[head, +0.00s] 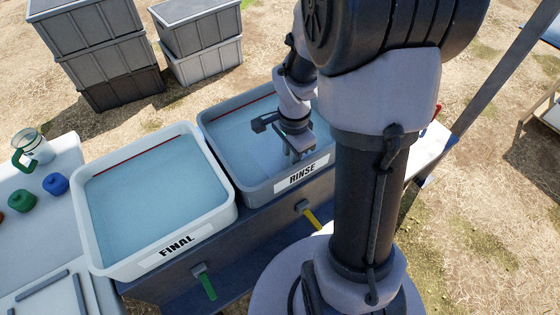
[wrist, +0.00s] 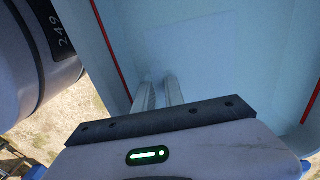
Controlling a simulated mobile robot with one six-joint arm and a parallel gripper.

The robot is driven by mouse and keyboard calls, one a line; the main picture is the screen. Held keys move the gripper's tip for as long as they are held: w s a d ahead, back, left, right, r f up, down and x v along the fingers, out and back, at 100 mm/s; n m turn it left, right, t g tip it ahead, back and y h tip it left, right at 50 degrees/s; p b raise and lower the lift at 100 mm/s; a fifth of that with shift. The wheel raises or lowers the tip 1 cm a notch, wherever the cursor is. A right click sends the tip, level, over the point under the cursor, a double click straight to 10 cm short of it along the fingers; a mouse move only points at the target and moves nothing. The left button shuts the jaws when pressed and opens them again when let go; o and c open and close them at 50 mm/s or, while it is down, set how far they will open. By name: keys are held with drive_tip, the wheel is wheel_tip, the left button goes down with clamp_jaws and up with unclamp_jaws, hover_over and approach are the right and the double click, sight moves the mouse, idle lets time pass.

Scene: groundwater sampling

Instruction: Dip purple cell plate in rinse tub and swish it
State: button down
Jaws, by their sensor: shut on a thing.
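The rinse tub (head: 250,183) is a grey-white tub of blue water with a RINSE label on its front wall. My gripper (head: 298,155) points down into it, near the front wall and above the label. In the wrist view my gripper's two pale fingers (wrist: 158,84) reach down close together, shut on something. A faint pale rectangle (wrist: 190,40) shows under the water just beyond the fingertips; it may be the cell plate, but no purple is clear. The plate's outline and grip are hidden by water and fingers in the head view.
The FINAL tub (head: 155,262) of water stands directly left of the rinse tub. Green (head: 207,285) and yellow (head: 311,218) tap handles stick out below the tubs. A white table (head: 60,225) with a jug and coloured caps is at the left. Stacked grey crates (head: 95,55) stand behind.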

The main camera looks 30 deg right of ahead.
sight(275, 167)
drive_tip(key=d, duration=0.5)
drive_tip(key=shift+w, duration=0.1)
drive_tip(key=a+b, duration=0.1)
drive_tip(key=a, duration=0.9)
drive_tip(key=shift+s+b, duration=0.2)
drive_tip(key=shift+b, duration=0.15)
drive_tip(key=d+p, duration=0.1)
drive_tip(key=d, duration=0.9)
drive_tip(key=shift+w, duration=0.2)
drive_tip(key=a+b, duration=0.1)
drive_tip(key=a, duration=0.9)
drive_tip(key=shift+s+b, duration=0.2)
drive_tip(key=shift+b, duration=0.2)
drive_tip(key=d+p, duration=0.1)
drive_tip(key=d, duration=0.9)
drive_tip(key=shift+w+d, duration=0.1)
drive_tip(key=shift+w, duration=0.1)
